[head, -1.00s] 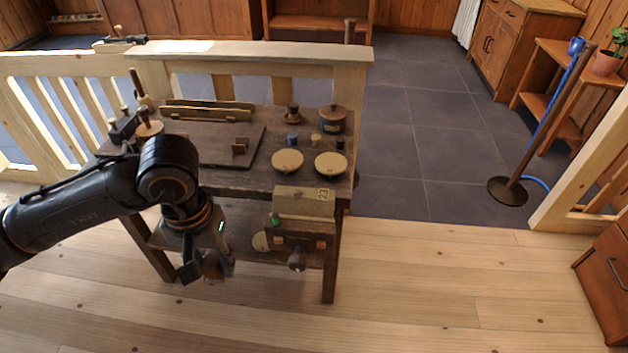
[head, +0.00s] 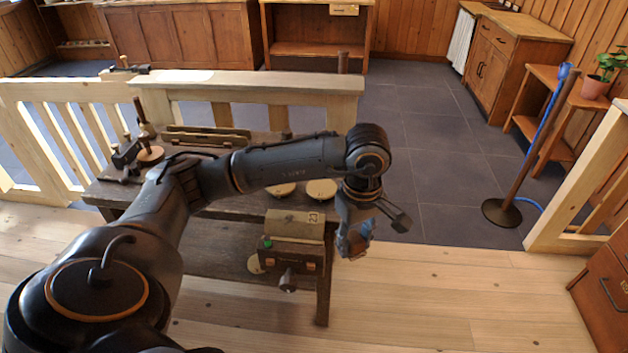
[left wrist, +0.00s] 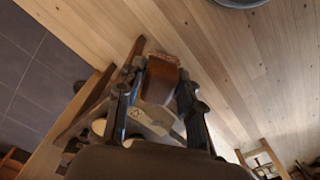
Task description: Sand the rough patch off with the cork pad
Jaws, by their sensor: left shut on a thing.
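My left gripper (head: 360,232) hangs low off the workbench's front right corner in the head view. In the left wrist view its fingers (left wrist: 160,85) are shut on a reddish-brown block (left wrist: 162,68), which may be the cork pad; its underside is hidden. The dark wooden workbench (head: 225,262) is partly covered by my left arm. I cannot make out a rough patch. My right gripper is not in view.
Pale discs (head: 321,189) lie on the bench top behind my arm. A pale wooden railing (head: 270,84) runs behind the bench. A post on a round base (head: 501,212) with a blue rope stands at right. The floor right of the bench is clear.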

